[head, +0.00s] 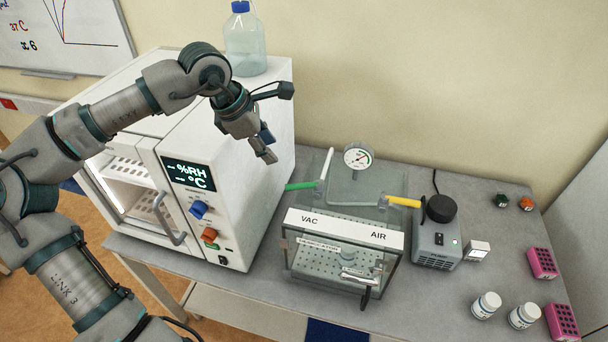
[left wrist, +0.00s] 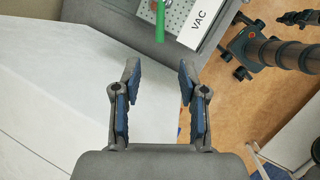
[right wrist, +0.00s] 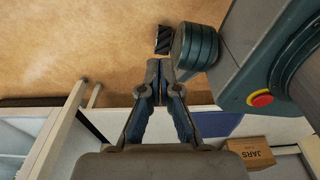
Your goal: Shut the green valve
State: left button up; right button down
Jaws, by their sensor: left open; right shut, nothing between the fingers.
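The green valve (head: 300,186) is a lever on the VAC side of a clear vacuum chamber (head: 345,255). Its handle points left from the fitting, toward the white incubator. The green handle also shows at the top of the left wrist view (left wrist: 160,20), beyond the fingertips. My left gripper (head: 266,152) is open and empty, above and left of the green handle, beside the incubator's right side and apart from the valve; it also shows in the left wrist view (left wrist: 158,75). My right gripper (right wrist: 160,70) is shut and empty over the floor, outside the head view.
The incubator (head: 270,110) stands close left of the valve, with a bottle (head: 244,45) on top. A yellow valve handle (head: 404,202), a gauge (head: 358,156) and a pump (head: 437,240) are to the right. Jars (head: 486,305) and pink racks (head: 542,263) stand farther right.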

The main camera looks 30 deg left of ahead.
pick_arm(q)
notch_tip(320, 180, down, 3)
send_near(294, 185)
jog(key=x, duration=0.2)
jog(key=p+x, duration=0.1)
jog(key=x, duration=0.5)
jog(key=shift+w, duration=0.1)
jog(key=shift+w+d+f, duration=0.2)
jog(key=shift+d+f, duration=0.1)
jog(key=shift+d, duration=0.15)
jog(key=shift+a, duration=0.2)
grip_shut()
jog(key=shift+f, duration=0.1)
pick_arm(e)
jog(key=s, duration=0.1)
jog(key=s+r, duration=0.1)
jog(key=shift+s+d, duration=0.3)
jog(key=shift+d, duration=0.05)
